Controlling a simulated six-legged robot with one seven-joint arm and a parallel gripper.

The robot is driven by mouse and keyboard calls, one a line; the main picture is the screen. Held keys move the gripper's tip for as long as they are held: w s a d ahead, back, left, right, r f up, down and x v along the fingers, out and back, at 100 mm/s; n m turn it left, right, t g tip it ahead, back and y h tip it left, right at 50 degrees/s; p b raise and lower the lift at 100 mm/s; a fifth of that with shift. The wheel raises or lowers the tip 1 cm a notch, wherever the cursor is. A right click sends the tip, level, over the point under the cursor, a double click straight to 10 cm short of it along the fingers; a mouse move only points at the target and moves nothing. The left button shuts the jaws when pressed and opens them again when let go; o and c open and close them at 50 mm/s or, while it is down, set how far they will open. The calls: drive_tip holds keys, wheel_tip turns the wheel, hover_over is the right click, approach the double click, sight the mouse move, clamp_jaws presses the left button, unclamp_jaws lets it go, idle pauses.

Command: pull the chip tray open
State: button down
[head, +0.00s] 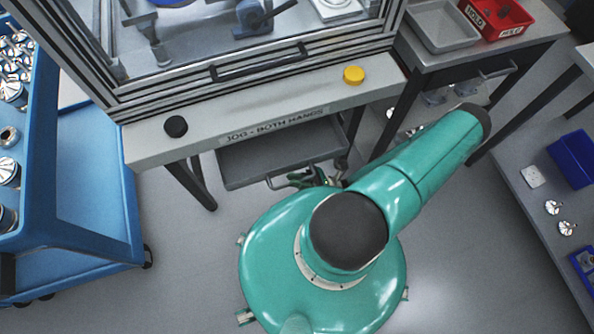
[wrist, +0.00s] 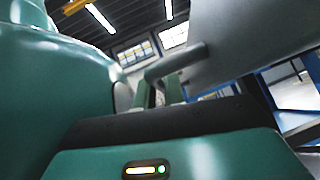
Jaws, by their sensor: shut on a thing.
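The chip tray (head: 250,165) is a grey, shallow tray low under the machine's front beam. Part of its inside shows below the beam, so it stands out some way from beneath the machine. A bar handle (head: 275,183) is on its front edge. My gripper (head: 315,178) is at the right part of this front edge, partly hidden by my arm. In the wrist view my gripper's fingers (wrist: 160,93) are closed around the grey handle bar (wrist: 178,62), beneath the large pale grey tray surface (wrist: 245,35).
The beam (head: 240,122) carries a black button (head: 176,126) and a yellow button (head: 353,75). A blue cart (head: 85,215) stands left. A bench (head: 470,60) with a grey bin and a red bin is at the upper right. Floor in front of the tray is clear on the left.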

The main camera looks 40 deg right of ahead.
drive_tip(key=c, duration=1.5)
unclamp_jaws()
drive_tip(key=shift+f, duration=0.1)
